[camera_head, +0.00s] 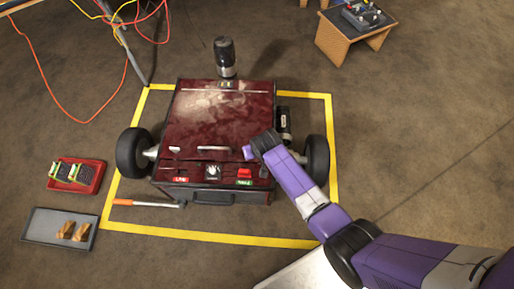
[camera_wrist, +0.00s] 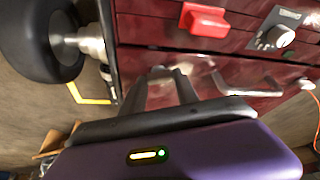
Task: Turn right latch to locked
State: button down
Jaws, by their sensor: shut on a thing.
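The dark red charger box (camera_head: 220,110) sits on wheels inside a yellow floor outline. My gripper (camera_head: 250,152) reaches its front right lid edge from the right. In the wrist view my gripper's fingers (camera_wrist: 162,73) are shut at the right latch (camera_wrist: 182,67), and only a small pale part of it shows past the fingertips. The fingers hide the rest, so I cannot tell its exact angle. The left latch (camera_head: 174,149) is a small pale bar at the other end of the lid edge.
A lid handle (camera_head: 214,149) lies between the latches. The front panel carries a dial (camera_head: 212,171) and a red switch (camera_head: 244,173). A wheel (camera_head: 316,157) stands close to my arm. A red tray (camera_head: 76,175) and a grey tray (camera_head: 60,229) lie on the left floor.

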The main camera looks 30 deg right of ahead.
jog(key=shift+a+m+g+h, duration=0.15)
jog(key=shift+m+h, duration=0.2)
jog(key=shift+m, duration=0.65)
jog(key=shift+m+g+h, duration=0.15)
jog(key=shift+m+h, duration=0.2)
jog(key=shift+m, duration=0.65)
jog(key=c, duration=0.9)
grip_release()
jog(key=p+v, duration=0.3)
jog(key=v, duration=0.4)
jog(key=shift+a+r, duration=0.1)
jog(key=shift+r, duration=0.3)
